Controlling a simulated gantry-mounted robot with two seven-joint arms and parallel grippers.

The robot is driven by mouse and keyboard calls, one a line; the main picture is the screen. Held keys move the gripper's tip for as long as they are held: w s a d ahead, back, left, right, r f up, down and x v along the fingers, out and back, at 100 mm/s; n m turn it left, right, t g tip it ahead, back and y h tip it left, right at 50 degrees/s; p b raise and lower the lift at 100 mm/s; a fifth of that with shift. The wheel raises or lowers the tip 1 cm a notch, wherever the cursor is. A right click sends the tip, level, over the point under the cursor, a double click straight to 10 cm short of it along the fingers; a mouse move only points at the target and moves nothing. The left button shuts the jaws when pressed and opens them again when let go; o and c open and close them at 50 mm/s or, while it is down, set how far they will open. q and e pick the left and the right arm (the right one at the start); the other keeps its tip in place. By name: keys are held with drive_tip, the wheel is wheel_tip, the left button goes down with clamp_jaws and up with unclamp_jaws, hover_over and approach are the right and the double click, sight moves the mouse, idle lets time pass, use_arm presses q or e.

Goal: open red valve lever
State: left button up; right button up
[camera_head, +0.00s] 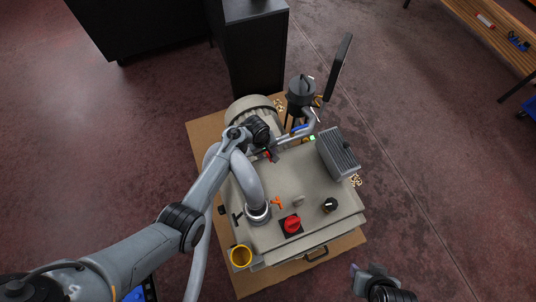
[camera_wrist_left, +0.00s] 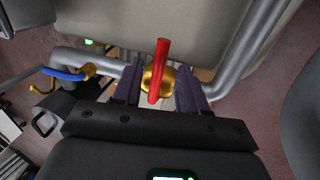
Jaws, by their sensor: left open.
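The red valve lever (camera_wrist_left: 160,65) shows in the left wrist view as a round red bar in front of a brass valve body (camera_wrist_left: 169,80) on a grey pipe. My left gripper (camera_wrist_left: 158,84) is open, with one dark finger on each side of the lever and brass body. I cannot tell if either finger touches.
The table top (camera_head: 275,185) carries a red rotary knob (camera_head: 292,224), a black knob (camera_head: 330,205) and a grey finned box (camera_head: 338,153). A blue-handled valve (camera_wrist_left: 66,74) is beside the lever's pipe. A black cabinet (camera_head: 256,50) stands behind.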

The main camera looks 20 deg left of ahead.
use_arm(q)
drive_tip(key=shift+w+d+f, duration=0.1)
drive_tip(key=shift+w+f, duration=0.05)
drive_tip(key=shift+f, duration=0.9)
clamp_jaws()
